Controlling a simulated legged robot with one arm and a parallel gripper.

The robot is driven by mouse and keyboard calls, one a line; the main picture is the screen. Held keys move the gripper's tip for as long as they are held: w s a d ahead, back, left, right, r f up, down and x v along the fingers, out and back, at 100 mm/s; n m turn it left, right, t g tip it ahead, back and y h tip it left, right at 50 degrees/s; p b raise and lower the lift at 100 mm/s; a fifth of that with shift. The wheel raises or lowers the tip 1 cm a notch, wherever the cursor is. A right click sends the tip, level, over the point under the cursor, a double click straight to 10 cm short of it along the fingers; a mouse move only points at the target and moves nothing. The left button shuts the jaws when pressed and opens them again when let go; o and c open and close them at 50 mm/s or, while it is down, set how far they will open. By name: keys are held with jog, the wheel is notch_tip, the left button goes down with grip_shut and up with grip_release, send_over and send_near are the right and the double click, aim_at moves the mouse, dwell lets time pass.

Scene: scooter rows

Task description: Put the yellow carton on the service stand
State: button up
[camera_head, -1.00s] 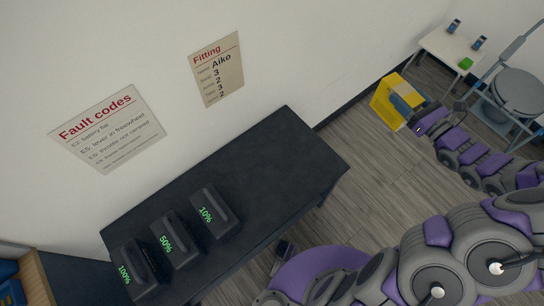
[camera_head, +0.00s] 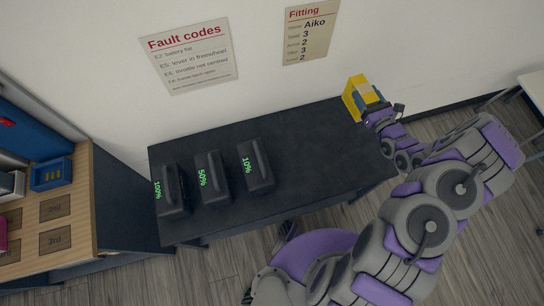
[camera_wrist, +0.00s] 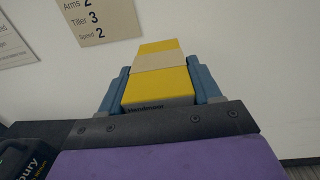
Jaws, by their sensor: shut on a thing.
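The yellow carton (camera_head: 355,99) is held at the end of my arm, above the right back corner of the dark table. In the wrist view the carton (camera_wrist: 158,88) has a pale tan band across its top and dark lettering on its near face. My gripper (camera_head: 372,101) is shut on it; in the wrist view the blue fingers (camera_wrist: 160,84) press on its left and right sides. I cannot tell for sure which piece of furniture is the service stand.
The dark table (camera_head: 300,135) bears three black battery packs (camera_head: 212,177) reading 100%, 50% and 10%; its right part is bare. A wooden-topped bench (camera_head: 85,200) with marked places and a blue bin (camera_head: 50,175) stands at left. A white table (camera_head: 535,88) is cut off at right.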

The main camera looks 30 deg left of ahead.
jog(key=s+a+f, duration=0.1)
jog(key=a+f, duration=0.2)
jog(key=f, duration=0.3)
jog(key=s+a+f+m+t+h, duration=0.1)
jog(key=s+a+f, duration=0.1)
jog(key=a+f, duration=0.2)
notch_tip(320, 180, down, 3)
jog(key=shift+s+f+b, duration=0.1)
jog(key=shift+s+b, duration=0.1)
jog(key=shift+b, duration=0.2)
jog(key=w+d+f+b, duration=0.1)
jog(key=w+d+b, duration=0.2)
jog(key=w+d, duration=0.5)
jog(key=w, duration=0.5)
jog(key=shift+w+d+f, duration=0.25)
jog(key=shift+d, duration=0.15)
notch_tip(320, 180, down, 4)
jog(key=shift+r+b, duration=0.15)
jog(key=shift+b, duration=0.5)
jog(key=o, duration=1.2)
jog(key=shift+r, duration=0.1)
